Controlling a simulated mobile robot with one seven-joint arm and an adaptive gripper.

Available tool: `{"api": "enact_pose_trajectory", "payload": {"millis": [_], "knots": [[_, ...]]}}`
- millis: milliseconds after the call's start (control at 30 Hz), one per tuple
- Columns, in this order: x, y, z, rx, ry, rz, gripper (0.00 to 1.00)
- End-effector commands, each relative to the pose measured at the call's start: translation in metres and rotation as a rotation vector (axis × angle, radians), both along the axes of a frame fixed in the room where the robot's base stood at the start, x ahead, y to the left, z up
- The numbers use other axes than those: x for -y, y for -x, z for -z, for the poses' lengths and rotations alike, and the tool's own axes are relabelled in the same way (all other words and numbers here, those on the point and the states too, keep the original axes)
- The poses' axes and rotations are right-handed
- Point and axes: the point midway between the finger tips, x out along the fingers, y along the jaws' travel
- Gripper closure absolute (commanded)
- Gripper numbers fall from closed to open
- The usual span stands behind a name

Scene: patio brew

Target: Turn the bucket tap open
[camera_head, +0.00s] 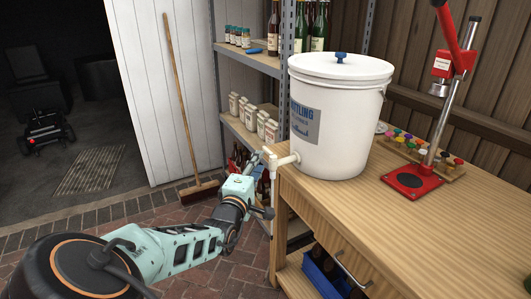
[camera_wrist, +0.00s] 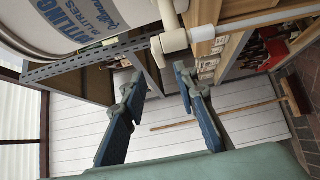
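The white bucket (camera_head: 327,120) with a lid stands at the left end of the wooden bench. Its cream tap (camera_head: 285,160) sticks out to the left from low on the bucket wall. The tap also shows at the top of the wrist view (camera_wrist: 174,40), with a pale tube running right from it. My gripper (camera_head: 258,160) is just left of the tap. In the wrist view its two fingers (camera_wrist: 157,75) are apart with nothing between them, and the tap appears beyond the tips. I cannot tell whether a finger touches it, nor which way the tap handle is set.
The bench (camera_head: 420,225) carries a red bottle capper (camera_head: 412,180) and several coloured caps at right. A metal shelf (camera_head: 250,60) with bottles and jars stands behind the tap. A broom (camera_head: 180,90) leans on the white wall. A blue crate (camera_head: 322,275) sits under the bench.

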Motion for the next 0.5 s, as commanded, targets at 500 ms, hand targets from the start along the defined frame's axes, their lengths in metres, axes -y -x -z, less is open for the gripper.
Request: {"api": "enact_pose_trajectory", "payload": {"millis": [500], "knots": [[0.016, -0.08, 0.001, -0.002, -0.002, 0.001, 0.72]]}}
